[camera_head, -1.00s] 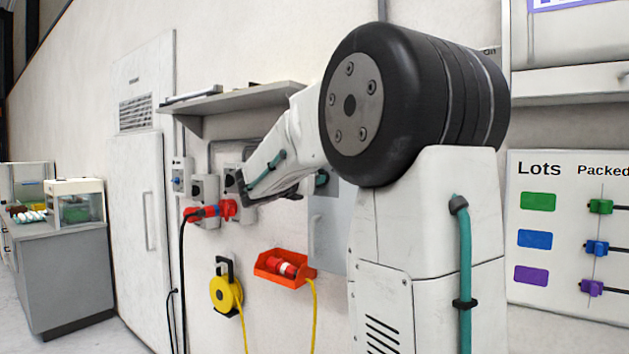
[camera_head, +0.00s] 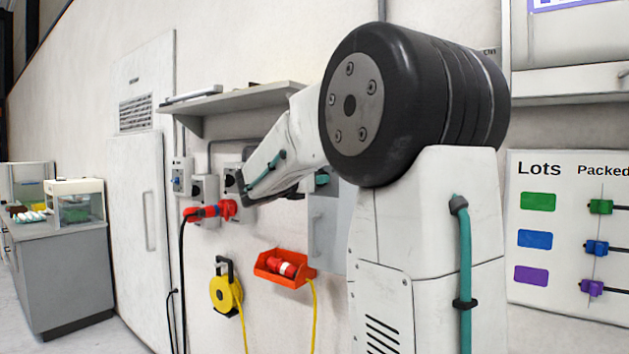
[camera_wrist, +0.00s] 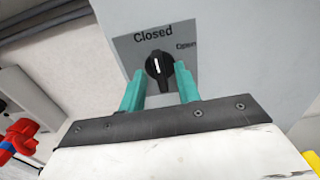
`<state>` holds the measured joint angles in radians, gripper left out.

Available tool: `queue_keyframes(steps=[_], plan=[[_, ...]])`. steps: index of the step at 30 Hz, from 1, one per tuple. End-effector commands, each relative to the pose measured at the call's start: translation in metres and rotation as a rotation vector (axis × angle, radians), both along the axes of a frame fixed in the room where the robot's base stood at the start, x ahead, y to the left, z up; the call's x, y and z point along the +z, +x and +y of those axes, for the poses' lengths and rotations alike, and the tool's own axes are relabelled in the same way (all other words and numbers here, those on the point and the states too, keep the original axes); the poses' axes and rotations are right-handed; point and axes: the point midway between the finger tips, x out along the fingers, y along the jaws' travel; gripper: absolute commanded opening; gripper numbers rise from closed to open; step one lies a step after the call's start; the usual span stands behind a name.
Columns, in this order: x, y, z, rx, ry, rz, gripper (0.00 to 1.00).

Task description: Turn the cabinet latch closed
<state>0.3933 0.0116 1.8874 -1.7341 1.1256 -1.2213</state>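The cabinet latch (camera_wrist: 158,68) is a black round knob with a white line, on a grey plate (camera_wrist: 186,48) in the wrist view. The plate reads "Closed" above the knob and "Open" at its upper right. The white line stands nearly upright, towards "Closed". My gripper (camera_wrist: 160,72) is open, its teal fingers apart on the knob's left and right sides. I cannot tell whether they touch it. The grey cabinet (camera_head: 329,235) hangs on the wall in the head view, partly hidden by my arm. The latch is hidden there.
Left of the cabinet are wall sockets with a red plug (camera_head: 226,209). An orange holder (camera_head: 268,273) and a yellow cable reel (camera_head: 222,296) hang below. A grey shelf (camera_head: 245,97) juts out above. A black cable hangs at left.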

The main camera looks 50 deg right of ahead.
Motion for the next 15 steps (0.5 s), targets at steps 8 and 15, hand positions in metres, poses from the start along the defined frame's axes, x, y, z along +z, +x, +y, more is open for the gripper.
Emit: queue_keyframes(steps=[8,15], plan=[[0.0,0.0,0.006,0.001,0.0,-0.001,0.33],[0.0,-0.003,0.045,0.003,0.0,0.0,0.33]])
